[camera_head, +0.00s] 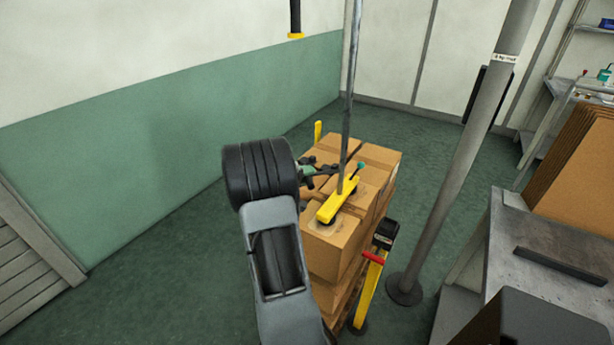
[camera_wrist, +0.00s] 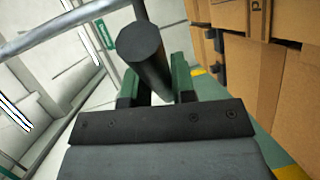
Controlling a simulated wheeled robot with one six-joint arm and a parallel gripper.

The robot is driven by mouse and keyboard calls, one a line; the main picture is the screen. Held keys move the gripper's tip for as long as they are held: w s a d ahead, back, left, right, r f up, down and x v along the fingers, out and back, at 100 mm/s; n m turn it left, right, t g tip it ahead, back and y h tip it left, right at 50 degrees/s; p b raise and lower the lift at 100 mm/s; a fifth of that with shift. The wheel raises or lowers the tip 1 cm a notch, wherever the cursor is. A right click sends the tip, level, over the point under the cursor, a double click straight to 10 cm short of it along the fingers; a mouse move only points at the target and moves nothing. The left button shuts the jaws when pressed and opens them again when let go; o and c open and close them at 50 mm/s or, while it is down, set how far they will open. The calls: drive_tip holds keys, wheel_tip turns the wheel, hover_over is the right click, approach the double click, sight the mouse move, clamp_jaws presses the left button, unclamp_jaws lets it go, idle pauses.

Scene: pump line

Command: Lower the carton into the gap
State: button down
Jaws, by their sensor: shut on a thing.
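The carton (camera_head: 322,252) is brown and sits under a yellow lifting bar (camera_head: 337,202) with dark suction pads on its top. In the head view it is level with the cartons around it, and I cannot tell whether it is fully seated. The gap is not visible as an open space. My gripper (camera_head: 311,170) is at the left of the bar, above the stack. In the wrist view my gripper (camera_wrist: 157,88) is shut on a dark round handle (camera_wrist: 145,58), between green-backed fingers. My arm hides part of the stack's left side.
A stack of cartons (camera_head: 380,156) stands on a pallet. A steel hoist tube (camera_head: 347,90) rises from the bar. A yellow post (camera_head: 368,290) with a red handle stands at front right, near a grey column (camera_head: 455,170). Floor is free at left.

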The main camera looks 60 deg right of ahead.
wheel_tip(320, 180, down, 3)
drive_tip(key=shift+f+b, duration=0.1)
drive_tip(key=shift+b, duration=1.05)
drive_tip(key=c, duration=1)
unclamp_jaws()
drive_tip(key=v, duration=0.7)
drive_tip(key=b+v, duration=0.1)
drive_tip(key=v, duration=0.6)
drive_tip(key=shift+d+r, duration=0.1)
drive_tip(key=shift+r, duration=0.1)
